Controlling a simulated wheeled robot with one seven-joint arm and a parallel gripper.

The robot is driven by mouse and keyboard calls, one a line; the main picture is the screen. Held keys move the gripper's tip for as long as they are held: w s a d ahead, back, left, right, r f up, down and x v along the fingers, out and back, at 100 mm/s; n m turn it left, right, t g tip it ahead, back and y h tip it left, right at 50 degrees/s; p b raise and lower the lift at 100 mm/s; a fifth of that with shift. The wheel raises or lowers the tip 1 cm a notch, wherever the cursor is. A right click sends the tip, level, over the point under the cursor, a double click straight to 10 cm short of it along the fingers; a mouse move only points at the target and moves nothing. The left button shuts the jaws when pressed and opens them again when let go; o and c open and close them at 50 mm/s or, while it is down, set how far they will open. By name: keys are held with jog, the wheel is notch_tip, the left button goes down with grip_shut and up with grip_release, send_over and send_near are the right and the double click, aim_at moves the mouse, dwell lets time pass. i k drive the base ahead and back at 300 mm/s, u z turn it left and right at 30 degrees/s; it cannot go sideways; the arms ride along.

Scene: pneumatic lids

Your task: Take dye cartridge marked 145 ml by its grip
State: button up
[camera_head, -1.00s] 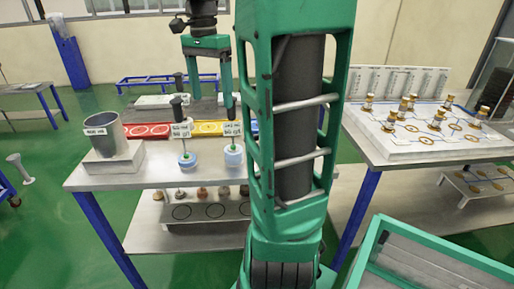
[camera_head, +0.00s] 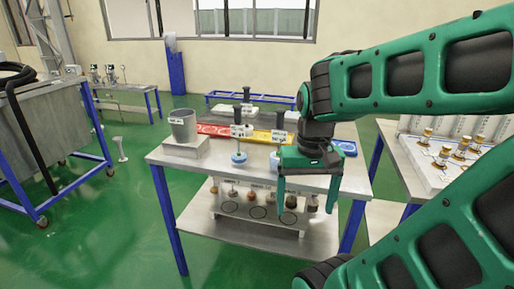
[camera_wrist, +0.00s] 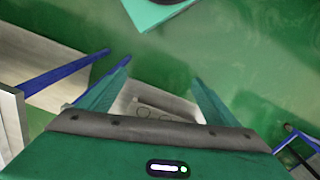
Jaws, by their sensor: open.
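Two dye cartridges with blue round bases, white labels and dark upright grips stand on the table. The left cartridge (camera_head: 239,157) is in clear view. The right cartridge (camera_head: 275,158) is partly hidden behind my gripper. The label print is too small to read, so I cannot tell which one is marked 145 ml. My gripper (camera_head: 309,191) is open and empty, fingers pointing down, at the table's front right edge, to the right of both cartridges. In the wrist view its two fingers (camera_wrist: 160,90) are spread apart with nothing between them.
The table (camera_head: 195,173) has a grey bucket (camera_head: 183,125) on a block at its left, and red, yellow and blue trays behind. A lower rack (camera_head: 258,215) holds several small bottles. Another table (camera_head: 420,165) with several brass-topped pieces stands right. Green floor (camera_head: 110,235) is open at left.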

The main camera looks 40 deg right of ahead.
aim_at(279, 137)
jog(key=u, duration=1.2)
jog(key=i, duration=1)
jog(key=z, duration=2.6)
